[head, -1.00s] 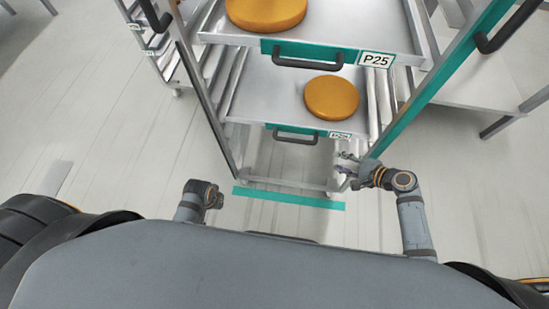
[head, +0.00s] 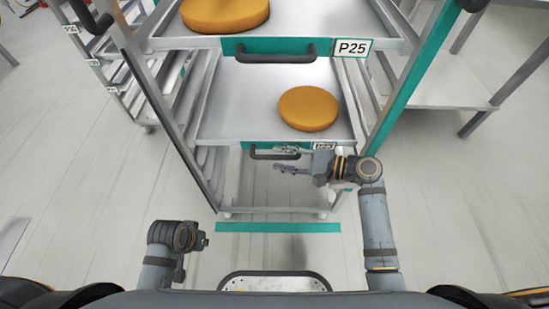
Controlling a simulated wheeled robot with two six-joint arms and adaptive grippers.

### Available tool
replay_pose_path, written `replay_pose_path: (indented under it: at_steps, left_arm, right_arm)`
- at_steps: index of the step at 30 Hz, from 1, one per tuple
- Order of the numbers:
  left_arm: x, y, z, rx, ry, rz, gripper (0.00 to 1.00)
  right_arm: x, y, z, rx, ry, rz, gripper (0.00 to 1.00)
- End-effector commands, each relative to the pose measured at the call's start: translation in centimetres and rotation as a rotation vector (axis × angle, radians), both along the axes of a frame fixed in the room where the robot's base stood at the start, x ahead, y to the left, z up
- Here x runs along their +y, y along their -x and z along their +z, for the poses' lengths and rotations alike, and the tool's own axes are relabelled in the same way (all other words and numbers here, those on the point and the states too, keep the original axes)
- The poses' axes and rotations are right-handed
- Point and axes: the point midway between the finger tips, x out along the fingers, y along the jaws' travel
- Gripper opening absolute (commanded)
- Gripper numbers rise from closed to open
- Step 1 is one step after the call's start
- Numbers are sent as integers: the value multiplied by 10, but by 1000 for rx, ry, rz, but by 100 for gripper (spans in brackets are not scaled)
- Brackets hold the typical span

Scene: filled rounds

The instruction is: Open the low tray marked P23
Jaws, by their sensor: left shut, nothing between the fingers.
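The low tray marked P23 (head: 232,122) sits in the rack under the P25 tray, with an orange round (head: 308,108) on it. Its front has a teal strip, a dark bar handle (head: 262,155) and a label (head: 323,146), partly covered by my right gripper. My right gripper (head: 288,160) comes in from the right at the handle's right end, fingers spread and pointing left. The upper finger overlaps the handle in the picture; I cannot tell if it touches. My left gripper (head: 181,268) is shut and empty, low at the left, away from the rack.
The P25 tray (head: 285,72) above holds another orange round (head: 224,14) and has its own handle (head: 270,54). Rack posts stand on both sides. A teal floor strip (head: 278,227) lies before the rack. Another rack stands left, a metal table (head: 445,100) right. Floor in front is clear.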

Motion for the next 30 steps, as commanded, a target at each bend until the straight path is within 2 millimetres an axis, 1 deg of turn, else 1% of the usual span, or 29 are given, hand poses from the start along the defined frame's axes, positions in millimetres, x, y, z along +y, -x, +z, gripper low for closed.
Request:
replay_pose_path:
  at_steps: [1, 3, 6, 14, 15, 17, 23, 30]
  left_arm:
    - [-1, 0, -4, -6, 3, 0, 0]
    - [-2, 0, -6, -16, 7, -1, 0]
    - [-2, -1, -7, -25, 9, -1, 0]
    - [-3, -2, -7, -27, 11, -1, 0]
    - [-3, -2, -7, -27, 10, -1, 0]
    - [-2, -2, -7, -27, 10, -1, 0]
    - [-2, -2, -7, -26, 10, -1, 0]
    - [-2, -2, -7, -26, 10, -1, 0]
  right_arm:
    - [8, -3, -2, -1, -5, 0, 37]
    - [16, -6, -5, 0, -2, 0, 37]
    - [23, -8, -6, -1, 0, 0, 37]
    - [25, -9, -6, -1, 2, 0, 37]
    - [25, -9, -6, -1, 2, 0, 36]
    - [25, -9, -6, -1, 2, 0, 28]
    - [25, -9, -6, -1, 2, 0, 1]
    - [25, -8, -7, 0, 2, 0, 0]
